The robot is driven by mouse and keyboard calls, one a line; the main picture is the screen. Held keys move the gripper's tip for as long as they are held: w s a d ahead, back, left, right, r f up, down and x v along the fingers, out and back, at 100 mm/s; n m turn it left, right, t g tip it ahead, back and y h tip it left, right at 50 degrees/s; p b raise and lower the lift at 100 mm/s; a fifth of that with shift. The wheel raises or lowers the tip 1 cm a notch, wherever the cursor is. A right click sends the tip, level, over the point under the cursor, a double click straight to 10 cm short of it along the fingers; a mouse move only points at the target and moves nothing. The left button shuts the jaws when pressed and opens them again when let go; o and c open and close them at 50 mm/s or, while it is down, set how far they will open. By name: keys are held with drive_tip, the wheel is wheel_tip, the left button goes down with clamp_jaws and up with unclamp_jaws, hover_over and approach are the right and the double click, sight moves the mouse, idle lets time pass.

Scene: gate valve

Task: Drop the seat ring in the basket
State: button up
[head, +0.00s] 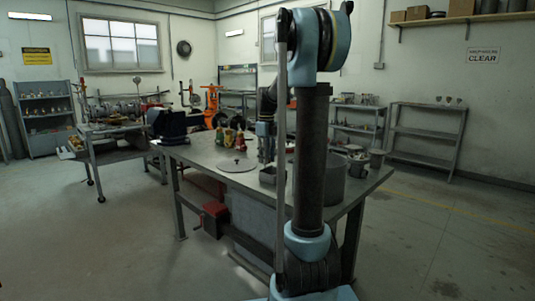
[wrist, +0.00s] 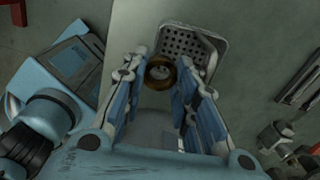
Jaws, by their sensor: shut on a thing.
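The seat ring (wrist: 160,86) is a brass-brown ring, held between the fingertips of my gripper (wrist: 161,62) in the wrist view. The basket (wrist: 222,46) is a grey tray with rounded corners and a perforated bottom. In the wrist view it lies behind the fingertips, and the ring overlaps its lower left part. The height of the ring above the basket is hard to tell. In the head view my gripper (head: 266,157) points down over the small grey basket (head: 267,178) on the bench. The ring cannot be made out there.
The workbench (head: 211,157) also carries a flat round disc (head: 236,165), red and yellow-green items (head: 229,137) and a large grey cylinder (head: 334,180) right of the basket, partly behind my arm. Several metal parts (wrist: 284,139) show at the right in the wrist view.

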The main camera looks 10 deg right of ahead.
drive_tip(key=shift+s+f, duration=0.55)
drive_tip(key=shift+f, duration=0.3)
drive_tip(key=o, duration=1)
drive_tip(key=shift+o, duration=0.2)
wheel_tip(320, 180, up, 8)
idle(0.9)
